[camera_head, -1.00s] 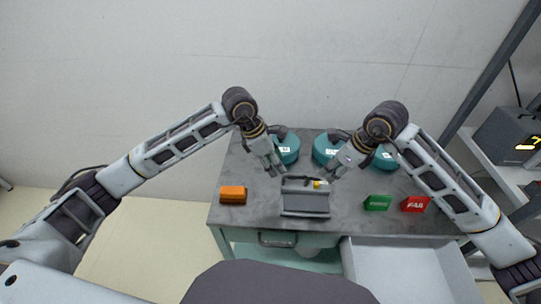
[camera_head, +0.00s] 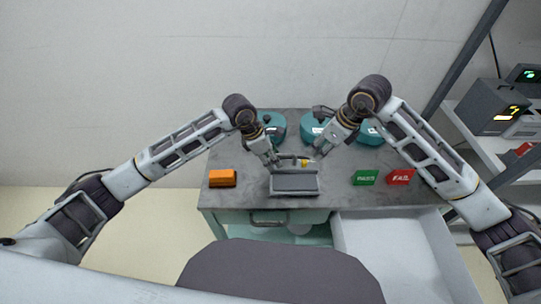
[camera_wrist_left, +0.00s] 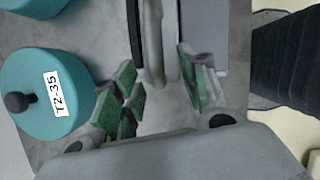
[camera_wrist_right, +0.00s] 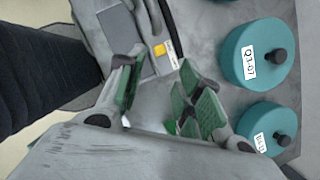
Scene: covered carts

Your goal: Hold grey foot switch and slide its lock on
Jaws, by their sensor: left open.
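The grey foot switch (camera_head: 294,183) lies on the cart top, with a dark pedal toward me and a raised rear edge. Its small yellow lock slider (camera_head: 304,163) sits on the right part of the rear edge and also shows in the right wrist view (camera_wrist_right: 163,49). My left gripper (camera_head: 272,163) is open at the switch's rear left. In the left wrist view its green-padded fingers (camera_wrist_left: 161,88) stand apart, with the switch's rear edge (camera_wrist_left: 157,40) near their gap; contact is unclear. My right gripper (camera_head: 320,153) is open and empty behind and right of the slider.
Several teal round canisters (camera_head: 314,128) stand at the back of the cart top (camera_head: 235,150). An orange block (camera_head: 222,178) lies left of the switch. Green (camera_head: 365,178) and red (camera_head: 400,177) signs stand at the right. A drawer (camera_head: 390,245) is open below.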

